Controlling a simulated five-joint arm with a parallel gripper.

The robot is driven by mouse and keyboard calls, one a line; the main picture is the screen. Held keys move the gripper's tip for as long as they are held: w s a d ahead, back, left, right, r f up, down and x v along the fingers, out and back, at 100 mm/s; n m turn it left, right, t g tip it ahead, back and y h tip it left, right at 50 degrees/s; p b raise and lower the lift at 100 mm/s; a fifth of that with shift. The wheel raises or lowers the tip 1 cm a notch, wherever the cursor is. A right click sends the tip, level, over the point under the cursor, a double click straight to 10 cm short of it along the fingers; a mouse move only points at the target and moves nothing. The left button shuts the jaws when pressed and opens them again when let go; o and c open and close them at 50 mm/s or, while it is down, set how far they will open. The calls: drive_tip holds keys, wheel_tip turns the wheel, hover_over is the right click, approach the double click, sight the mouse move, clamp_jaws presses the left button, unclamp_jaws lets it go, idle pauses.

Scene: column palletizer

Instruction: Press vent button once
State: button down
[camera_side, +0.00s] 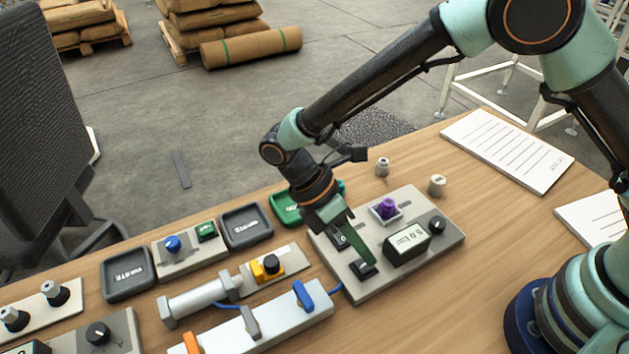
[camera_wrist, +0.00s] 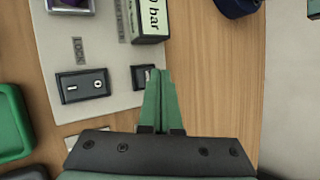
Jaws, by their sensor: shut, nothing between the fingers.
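A grey control panel (camera_side: 325,248) lies on the wooden table. My gripper (camera_side: 367,262) points down over its front part, with its green fingers shut and empty. The fingertips are at a small dark square button (camera_side: 360,272), touching it or just above it; I cannot tell which. In the wrist view the fingers (camera_wrist: 160,73) partly cover this button (camera_wrist: 141,77). No vent label is legible.
The panel also bears a pressure display (camera_side: 408,243), a purple button (camera_side: 387,207) and a black knob (camera_side: 437,224). A cylinder (camera_side: 195,300), a valve block (camera_side: 270,325) and several trays stand to the left. Two small weights (camera_side: 382,167) stand behind the panel.

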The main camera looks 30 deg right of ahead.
sight(360, 264)
drive_tip(key=shift+f, duration=0.1)
idle(0.6)
drive_tip(key=shift+f, duration=0.3)
drive_tip(key=shift+f, duration=0.55)
idle(0.7)
drive_tip(key=shift+r, duration=0.95)
drive_tip(key=shift+r, duration=2.5)
